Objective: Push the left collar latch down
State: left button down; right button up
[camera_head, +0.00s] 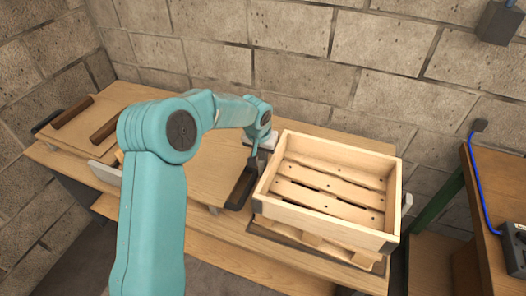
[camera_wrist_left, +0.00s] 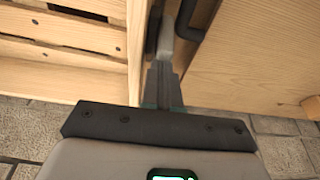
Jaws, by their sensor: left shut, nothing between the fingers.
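The wooden collar (camera_head: 281,176) sits on a pallet at the right of the bench; its wall also shows in the left wrist view (camera_wrist_left: 137,45). My left gripper (camera_head: 253,163) is at the collar's left outer side, pointing down. In the left wrist view its fingers (camera_wrist_left: 163,85) are shut, with nothing between them. Just beyond the fingertips a light grey piece (camera_wrist_left: 179,45), which looks like the left latch, lies along the collar wall. I cannot tell whether the fingers touch it. In the head view the latch is hidden by my gripper. My right gripper is out of view.
A black handle-like bar (camera_head: 241,187) lies close left of the collar. A pale latch-like piece (camera_head: 407,203) shows on the collar's right side. Boards with brown bars (camera_head: 72,112) lie at the bench's left end. A stone wall (camera_head: 300,40) stands behind.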

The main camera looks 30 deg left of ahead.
pick_arm(q)
notch_tip(320, 180, down, 4)
jog(key=b, duration=0.3)
jog(key=shift+s+r, duration=0.15)
jog(key=shift+r, duration=0.05)
jog(key=shift+f, duration=0.15)
jog(key=shift+r, duration=0.45)
notch_tip(320, 180, up, 3)
jog(key=shift+r+p, duration=0.15)
jog(key=shift+p, duration=1)
jog(key=b+v, duration=0.1)
jog(key=v, duration=0.9)
jog(key=shift+r+b, duration=0.2)
jog(key=shift+b, duration=0.15)
